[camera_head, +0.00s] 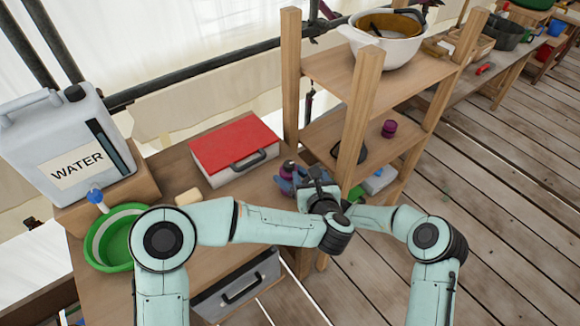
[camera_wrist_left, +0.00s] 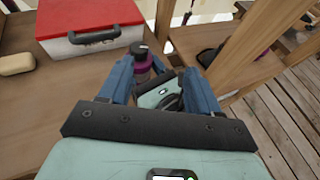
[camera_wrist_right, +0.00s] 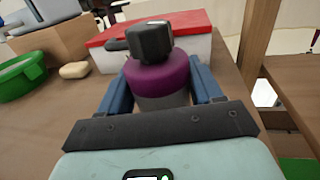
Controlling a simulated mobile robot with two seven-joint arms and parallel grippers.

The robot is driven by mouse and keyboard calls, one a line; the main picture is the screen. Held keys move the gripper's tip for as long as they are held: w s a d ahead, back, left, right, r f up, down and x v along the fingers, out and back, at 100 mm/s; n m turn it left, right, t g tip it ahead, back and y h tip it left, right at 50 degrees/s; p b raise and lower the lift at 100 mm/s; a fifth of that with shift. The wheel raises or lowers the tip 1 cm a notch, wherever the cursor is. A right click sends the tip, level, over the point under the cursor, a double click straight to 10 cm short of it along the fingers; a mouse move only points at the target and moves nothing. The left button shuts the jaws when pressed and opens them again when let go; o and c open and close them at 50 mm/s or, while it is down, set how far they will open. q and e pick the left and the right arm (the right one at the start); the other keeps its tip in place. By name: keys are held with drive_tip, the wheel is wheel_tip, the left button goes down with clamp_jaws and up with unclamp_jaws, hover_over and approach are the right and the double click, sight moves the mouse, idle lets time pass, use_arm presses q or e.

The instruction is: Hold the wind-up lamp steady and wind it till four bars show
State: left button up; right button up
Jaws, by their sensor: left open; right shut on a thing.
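The wind-up lamp (camera_wrist_right: 160,75) has a purple band, a grey lower body and a black knob on top. It stands upright between the blue fingers of my right gripper (camera_wrist_right: 161,82), which is shut on its body. In the left wrist view the lamp (camera_wrist_left: 142,62) shows just beyond my left gripper (camera_wrist_left: 154,70), which is open. Part of my right gripper shows between the left fingers. In the head view the lamp (camera_head: 290,167) is small and partly covered by my grippers. I see no charge bars on the side facing me.
A red-lidded box (camera_head: 235,153) lies behind the lamp on the wooden bench. A soap-like block (camera_head: 188,197), a green basin (camera_head: 112,245) and a water can (camera_head: 65,145) are to the left. A wooden shelf (camera_head: 360,105) stands close on the right, its post near my grippers.

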sight(290, 167)
use_arm(q)
drive_tip(key=shift+n+g+y, duration=0.4)
drive_tip(key=shift+n+y, duration=0.3)
drive_tip(key=x, duration=0.4)
drive_tip(key=s+a+f+x, duration=0.1)
drive_tip(key=x, duration=0.3)
drive_tip(key=a+x, duration=0.1)
drive_tip(key=x, duration=0.3)
drive_tip(key=shift+s+f, duration=0.1)
drive_tip(key=shift+f, duration=0.3)
drive_tip(key=c, duration=1.1)
